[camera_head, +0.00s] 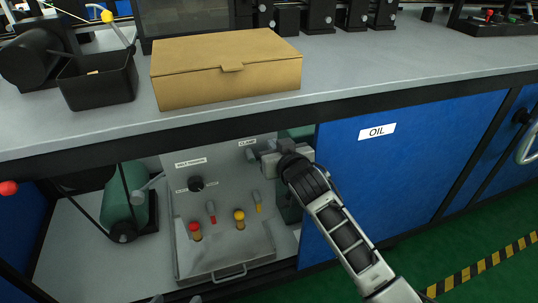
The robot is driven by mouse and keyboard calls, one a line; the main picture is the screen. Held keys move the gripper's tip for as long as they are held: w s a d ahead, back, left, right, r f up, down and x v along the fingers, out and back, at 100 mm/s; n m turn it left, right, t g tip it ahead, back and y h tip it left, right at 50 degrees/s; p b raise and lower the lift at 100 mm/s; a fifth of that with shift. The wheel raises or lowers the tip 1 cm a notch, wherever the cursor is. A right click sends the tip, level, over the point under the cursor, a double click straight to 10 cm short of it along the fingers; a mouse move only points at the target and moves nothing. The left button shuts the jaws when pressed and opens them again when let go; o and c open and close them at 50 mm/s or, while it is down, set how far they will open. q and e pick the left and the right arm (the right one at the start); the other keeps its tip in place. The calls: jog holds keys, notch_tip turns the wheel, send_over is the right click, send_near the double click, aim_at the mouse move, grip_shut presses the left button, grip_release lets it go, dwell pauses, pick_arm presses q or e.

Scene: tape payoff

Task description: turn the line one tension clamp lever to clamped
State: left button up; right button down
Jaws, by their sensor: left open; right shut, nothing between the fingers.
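A grey control panel (225,262) stands in the open bay under the bench. It carries a small label (247,142) that seems to read CLAMP. My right gripper (256,156) is shut and empty just below that label, in front of the panel's upper right. The clamp lever cannot be made out clearly there; the gripper and wrist cover that area, so I cannot tell its position or whether I touch it. Two small grey tips at the bottom edge look like my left gripper (176,299), open and mostly out of frame, below the panel.
The panel also bears a black knob (196,184), a red knob (195,228) and a yellow knob (239,216). A green motor (124,205) with a belt is left of it. A blue OIL door (400,170) is right. A cardboard box (226,90) sits on the bench above.

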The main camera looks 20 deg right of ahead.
pick_arm(q)
jog(key=r+t+b, duration=0.1)
jog(key=d+r+h+b, duration=0.1)
jog(key=shift+r+t+b, duration=0.35)
jog(key=shift+r+t, duration=0.05)
pick_arm(e)
jog(key=w+f, duration=0.4)
jog(key=f, duration=0.1)
pick_arm(q)
jog(key=shift+a, duration=0.15)
jog(key=shift+a+f+p, duration=0.1)
jog(key=shift+a+p, duration=0.2)
jog(key=shift+a, duration=0.05)
pick_arm(e)
jog(key=shift+f+m, duration=0.15)
jog(key=shift+m, duration=0.25)
pick_arm(q)
jog(key=shift+f, duration=0.1)
pick_arm(e)
jog(key=shift+d, duration=0.1)
